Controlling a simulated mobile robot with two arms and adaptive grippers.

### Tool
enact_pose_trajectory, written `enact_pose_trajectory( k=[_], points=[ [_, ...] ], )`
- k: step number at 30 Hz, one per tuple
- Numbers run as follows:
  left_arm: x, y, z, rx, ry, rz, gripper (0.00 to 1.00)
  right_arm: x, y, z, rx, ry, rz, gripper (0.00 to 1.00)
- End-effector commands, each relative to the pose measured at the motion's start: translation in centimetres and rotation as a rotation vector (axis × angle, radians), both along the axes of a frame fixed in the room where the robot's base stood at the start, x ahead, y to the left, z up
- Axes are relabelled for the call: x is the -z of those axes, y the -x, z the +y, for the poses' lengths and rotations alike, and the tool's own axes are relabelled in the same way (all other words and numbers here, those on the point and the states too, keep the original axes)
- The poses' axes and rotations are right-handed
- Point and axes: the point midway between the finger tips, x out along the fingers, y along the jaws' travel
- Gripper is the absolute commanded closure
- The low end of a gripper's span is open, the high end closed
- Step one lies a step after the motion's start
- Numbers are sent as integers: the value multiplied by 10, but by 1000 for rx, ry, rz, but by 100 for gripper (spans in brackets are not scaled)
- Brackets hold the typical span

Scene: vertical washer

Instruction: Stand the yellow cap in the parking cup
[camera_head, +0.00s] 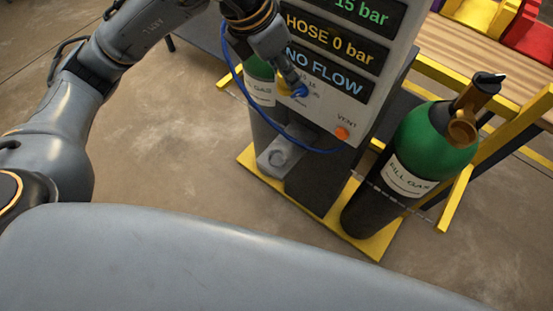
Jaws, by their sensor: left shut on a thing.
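My left gripper (293,86) comes down from the top, in front of the lower left of the grey control panel (340,120). It is shut on the small yellow cap (283,89), which shows only in part beside the fingers. A small blue piece (301,91) shows at the fingertips; I cannot tell whether it touches the panel. A grey bracket with a round cup (279,157), which looks like the parking cup, sits below the gripper, low on the stand. The inside of the cup is too small to make out. My right gripper is not in view.
A blue hose (247,105) loops left of the panel and under it. A green and black gas cylinder (430,145) stands at the right on a yellow base (378,243); another (262,95) is partly hidden behind the panel. An orange vent button (342,132) is on the panel.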

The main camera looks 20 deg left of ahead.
Motion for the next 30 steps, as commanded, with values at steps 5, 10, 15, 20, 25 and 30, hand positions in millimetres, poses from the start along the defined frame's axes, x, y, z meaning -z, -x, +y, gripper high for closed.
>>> enact_pose_trajectory(
  k=[5,10,15,20,25,30],
  points=[
    [60,18,-14,60,2,8,100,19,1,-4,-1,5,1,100],
    [129,51,-36,145,4,9,100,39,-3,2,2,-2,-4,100],
    [171,82,-53,211,3,4,100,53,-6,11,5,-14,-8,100],
    [186,95,-59,235,1,1,100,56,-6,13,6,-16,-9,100],
    [198,77,-43,232,-6,4,100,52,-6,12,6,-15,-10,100],
    [216,43,-18,231,-5,4,100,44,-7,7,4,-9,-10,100]
  ],
)
